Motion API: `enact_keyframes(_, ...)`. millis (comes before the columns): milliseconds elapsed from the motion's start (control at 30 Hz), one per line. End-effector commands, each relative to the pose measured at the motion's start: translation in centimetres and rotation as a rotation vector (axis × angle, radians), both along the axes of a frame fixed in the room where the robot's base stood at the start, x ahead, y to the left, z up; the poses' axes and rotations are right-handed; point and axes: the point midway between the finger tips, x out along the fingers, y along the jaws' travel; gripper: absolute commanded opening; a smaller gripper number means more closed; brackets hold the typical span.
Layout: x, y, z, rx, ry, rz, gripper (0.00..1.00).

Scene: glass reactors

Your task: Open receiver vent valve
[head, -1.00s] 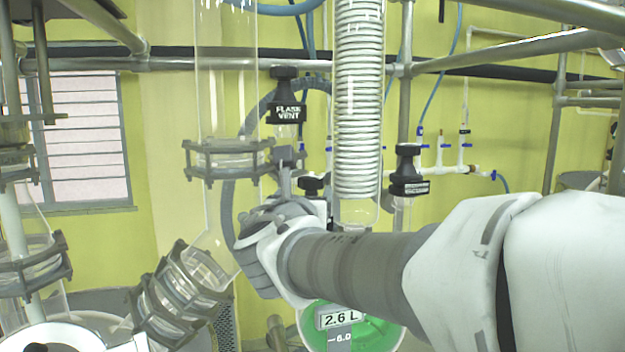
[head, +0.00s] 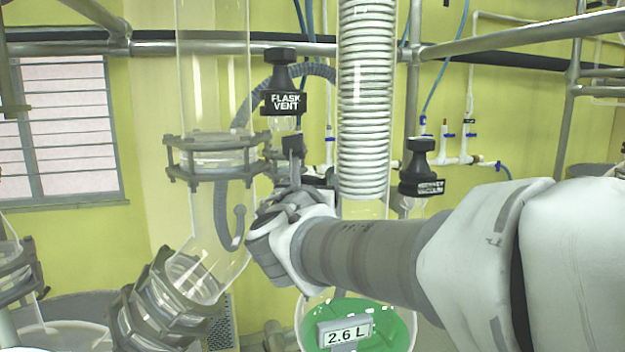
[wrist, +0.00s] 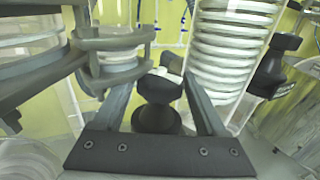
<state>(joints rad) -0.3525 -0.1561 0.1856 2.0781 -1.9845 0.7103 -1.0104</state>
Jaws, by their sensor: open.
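A black valve knob (wrist: 158,88) with a wider dark collar stands between the fingers of my open gripper (wrist: 157,84) in the wrist view; I cannot tell whether they touch it. In the head view my gripper (head: 292,160) is below the valve labelled FLASK VENT (head: 284,85) and hides most of another dark valve behind it. A black valve (head: 421,170) stands to the right of the glass coil, its label too small to read. It also shows in the wrist view (wrist: 275,65) at right, outside the fingers. No readable receiver vent label shows.
The coil condenser (head: 366,100) stands close to the right of my gripper. A clear glass column with a grey clamped flange (head: 215,165) stands close on the left. A vessel of green liquid (head: 345,325) reading 2.6 L is below. Metal rails (head: 460,50) cross above.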

Motion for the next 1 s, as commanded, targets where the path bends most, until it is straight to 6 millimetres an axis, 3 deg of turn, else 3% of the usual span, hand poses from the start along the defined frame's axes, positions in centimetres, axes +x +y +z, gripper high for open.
enact_keyframes(333,0.00,-0.03,-0.01,0.000,0.000,0.000,0.72)
enact_keyframes(700,0.01,-0.04,-0.01,0.000,0.000,0.000,0.06)
enact_keyframes(1000,0.12,-0.17,-0.52,0.006,-0.005,0.068,0.06)
